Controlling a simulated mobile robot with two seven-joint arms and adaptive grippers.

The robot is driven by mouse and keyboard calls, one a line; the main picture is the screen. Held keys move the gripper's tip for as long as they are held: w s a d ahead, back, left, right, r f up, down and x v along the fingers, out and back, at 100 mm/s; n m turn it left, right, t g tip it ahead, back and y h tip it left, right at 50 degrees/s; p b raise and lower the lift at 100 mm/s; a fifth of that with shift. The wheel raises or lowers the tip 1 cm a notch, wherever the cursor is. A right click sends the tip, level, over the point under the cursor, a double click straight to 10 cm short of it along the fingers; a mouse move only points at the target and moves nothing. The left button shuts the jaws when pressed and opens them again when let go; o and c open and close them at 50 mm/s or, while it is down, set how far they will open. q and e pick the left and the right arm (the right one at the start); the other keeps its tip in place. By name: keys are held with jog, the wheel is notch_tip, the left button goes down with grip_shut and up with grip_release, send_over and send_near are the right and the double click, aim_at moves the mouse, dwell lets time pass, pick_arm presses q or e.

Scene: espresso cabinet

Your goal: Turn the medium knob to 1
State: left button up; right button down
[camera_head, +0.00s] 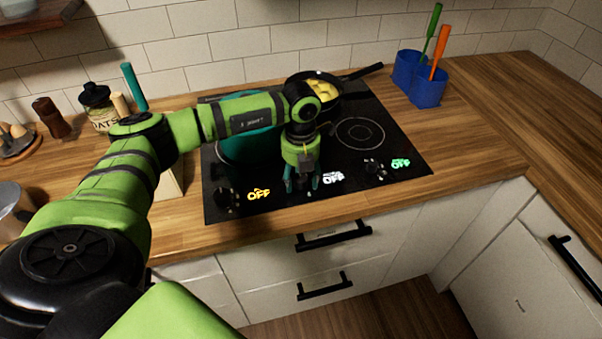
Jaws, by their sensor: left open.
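The black stove (408,150) has a front row of knobs, each with an OFF label. The left knob (226,199) is beside a yellow OFF, and the right knob (375,168) is beside a green OFF. The middle label, a white OFF (333,178), is just right of my left gripper. My left gripper (302,184) is open and points down over the middle of the knob row. It hides the middle knob, so I cannot tell whether the fingers touch it. My right gripper is out of view.
A teal pot (235,150) stands behind my arm on the left of the stove. A pan (343,88) with yellow food sits at the back. Blue holders (428,88) with utensils stand at the back right. The counter right of the stove is clear.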

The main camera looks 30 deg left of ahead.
pick_arm(q)
jog(key=c, duration=1.1)
jog(key=shift+c, duration=0.2)
jog(key=m+b, duration=0.1)
jog(key=m, duration=0.1)
jog(key=m+b, duration=0.1)
jog(key=b, duration=0.1)
jog(key=shift+f+m, duration=0.2)
jog(key=shift+m, duration=0.2)
jog(key=shift+s+r+m+b, duration=0.1)
jog(key=shift+m+b, duration=1.3)
jog(key=shift+m, duration=0.6)
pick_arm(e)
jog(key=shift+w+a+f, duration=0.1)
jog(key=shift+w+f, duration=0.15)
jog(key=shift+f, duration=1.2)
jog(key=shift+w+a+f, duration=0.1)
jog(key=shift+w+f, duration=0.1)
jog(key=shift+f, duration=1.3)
